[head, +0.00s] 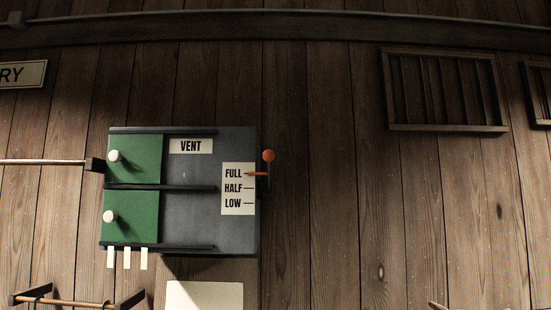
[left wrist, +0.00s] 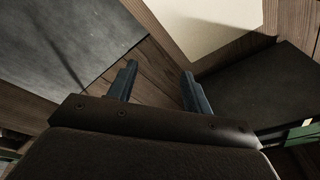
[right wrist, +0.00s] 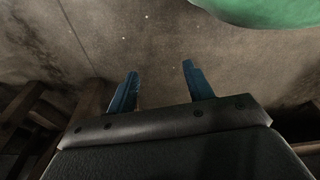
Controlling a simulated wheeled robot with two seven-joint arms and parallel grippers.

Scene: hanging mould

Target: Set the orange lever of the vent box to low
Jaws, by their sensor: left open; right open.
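The vent box (head: 239,235) is a grey box on the plank wall in the head view, with a white VENT label (head: 191,146) and two green panels with white knobs. Its orange lever (head: 268,156) is on the right side, with a round orange knob at the top. An orange pointer (head: 257,174) lines up with FULL on the scale plate (head: 233,209), which reads FULL, HALF, LOW from top to bottom. My left gripper (left wrist: 160,85) is open and empty in the left wrist view. My right gripper (right wrist: 158,85) is open and empty in the right wrist view. Neither gripper shows in the head view.
A slatted wooden vent (head: 445,91) is on the wall at upper right. A rail with brackets (head: 75,302) is at lower left, and a pale panel (head: 205,296) is below the box. The wall right of the lever is clear. A green object (right wrist: 265,10) is near my right gripper.

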